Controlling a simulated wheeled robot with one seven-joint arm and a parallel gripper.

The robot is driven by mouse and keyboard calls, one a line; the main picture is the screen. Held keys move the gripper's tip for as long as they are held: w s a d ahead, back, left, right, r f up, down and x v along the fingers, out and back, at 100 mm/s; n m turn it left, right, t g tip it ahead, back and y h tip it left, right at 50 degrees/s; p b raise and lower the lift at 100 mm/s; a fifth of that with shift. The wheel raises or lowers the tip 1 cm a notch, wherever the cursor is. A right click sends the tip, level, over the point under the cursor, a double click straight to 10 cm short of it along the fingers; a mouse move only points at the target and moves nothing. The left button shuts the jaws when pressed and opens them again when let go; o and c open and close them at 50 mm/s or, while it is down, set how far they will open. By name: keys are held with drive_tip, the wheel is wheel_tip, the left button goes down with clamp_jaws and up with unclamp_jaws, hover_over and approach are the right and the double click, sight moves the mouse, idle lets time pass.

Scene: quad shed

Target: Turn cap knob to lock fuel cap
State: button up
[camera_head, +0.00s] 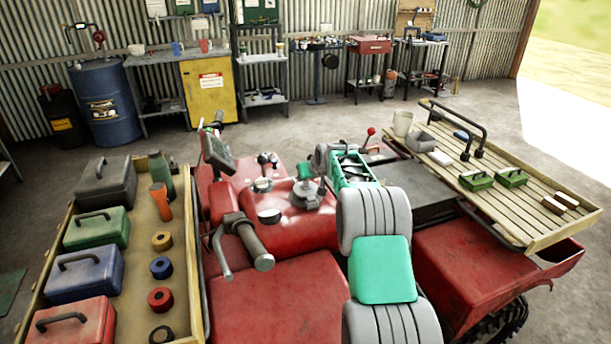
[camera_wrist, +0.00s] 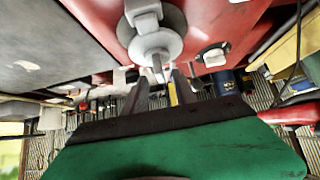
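The grey fuel cap with its raised knob (camera_head: 307,190) sits on the red tank (camera_head: 300,222) in the head view. In the wrist view the round cap and its knob (camera_wrist: 155,45) are at the top centre, just beyond my fingers. My gripper (camera_wrist: 160,76) has its two dark fingers apart, with a visible gap between them. In the head view my gripper (camera_head: 303,174), with its green body, is just above and behind the cap. I cannot tell whether a finger touches the knob.
A second light knob (camera_wrist: 213,55) is on the tank. The handlebar grip (camera_head: 250,240) is left of the cap. A left rack (camera_head: 130,300) holds toolboxes and tape rolls. A right wooden rack (camera_head: 500,195) holds small boxes. Workbenches (camera_head: 165,57) line the back wall.

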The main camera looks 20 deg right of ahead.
drive_tip(key=shift+p+x, duration=0.3)
drive_tip(key=shift+x, duration=1.2)
clamp_jaws()
